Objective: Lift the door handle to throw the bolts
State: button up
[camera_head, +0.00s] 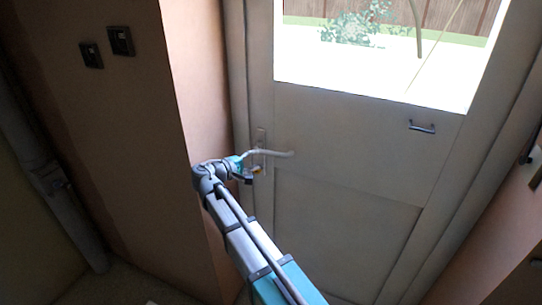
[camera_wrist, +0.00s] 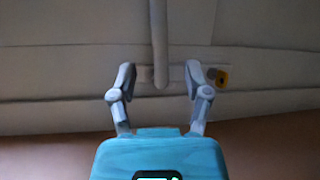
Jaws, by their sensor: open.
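The cream door (camera_head: 340,150) is in front of me in the head view and looks closed. Its grey lever handle (camera_head: 280,153) points right from a narrow backplate (camera_head: 261,138) near the left edge and looks about level. My gripper (camera_head: 249,170) is at the backplate, by the handle's pivot end. In the wrist view my gripper (camera_wrist: 160,70) is open, one finger either side of the lever (camera_wrist: 159,40). The lever runs up the picture between them, with clear gaps to both fingers. A yellow lock cylinder (camera_wrist: 222,78) sits beside the right finger.
The door has a bright window (camera_head: 400,50) and a small pull handle (camera_head: 422,127) on the right. A wall corner (camera_head: 195,80) juts out left of the frame, close to my arm. Two dark switches (camera_head: 120,41) are on the left wall, with a pipe (camera_head: 50,180) beyond.

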aim_at(269, 154)
jog(key=shift+b+x, duration=0.5)
jog(key=shift+x, duration=3.4)
grip_shut()
